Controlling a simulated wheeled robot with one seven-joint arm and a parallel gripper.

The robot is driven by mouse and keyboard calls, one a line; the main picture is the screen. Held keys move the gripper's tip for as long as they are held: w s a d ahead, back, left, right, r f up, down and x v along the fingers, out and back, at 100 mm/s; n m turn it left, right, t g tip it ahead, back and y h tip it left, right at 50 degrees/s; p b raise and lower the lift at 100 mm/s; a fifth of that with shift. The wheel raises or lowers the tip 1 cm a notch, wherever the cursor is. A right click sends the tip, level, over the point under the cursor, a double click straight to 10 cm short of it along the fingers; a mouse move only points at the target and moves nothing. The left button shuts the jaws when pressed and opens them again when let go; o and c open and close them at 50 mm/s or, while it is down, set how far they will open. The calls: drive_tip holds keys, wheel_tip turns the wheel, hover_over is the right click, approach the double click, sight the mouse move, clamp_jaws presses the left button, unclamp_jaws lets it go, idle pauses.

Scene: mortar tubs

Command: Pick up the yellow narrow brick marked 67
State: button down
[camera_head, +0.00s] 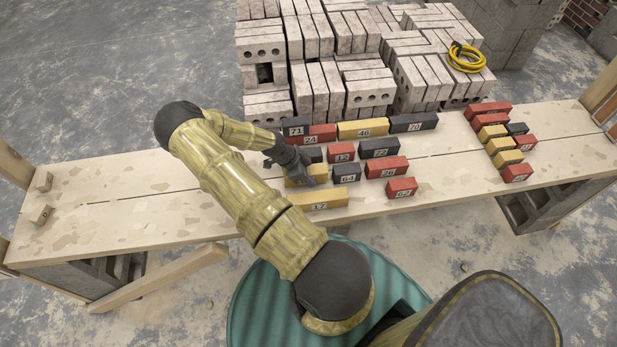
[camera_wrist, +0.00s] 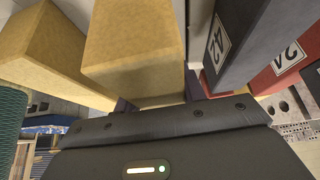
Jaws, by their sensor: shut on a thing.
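My gripper (camera_head: 293,162) is over the left part of the brick group on the plank table. It is shut on a yellow brick (camera_head: 317,174), partly hidden by the gripper in the head view. In the wrist view, this yellow brick (camera_wrist: 136,42) sits at the jaws, with another yellow brick (camera_wrist: 50,45) beside it on the left. No number can be read on the held brick. I cannot tell whether it still touches the table. A longer yellow brick marked 17 (camera_head: 318,200) lies in front.
Dark brick 64 (camera_head: 347,177) and red brick 12 (camera_head: 341,153) lie close on the right. Behind are dark 71 (camera_head: 296,126), red 24 and yellow 46 (camera_head: 362,129). More bricks lie at the right (camera_head: 500,140). The table's left part (camera_head: 110,195) is mostly clear.

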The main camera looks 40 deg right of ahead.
sight(309, 170)
wheel_tip(309, 170, up, 8)
drive_tip(key=shift+r+b, duration=0.1)
drive_tip(key=shift+b, duration=0.2)
idle(0.5)
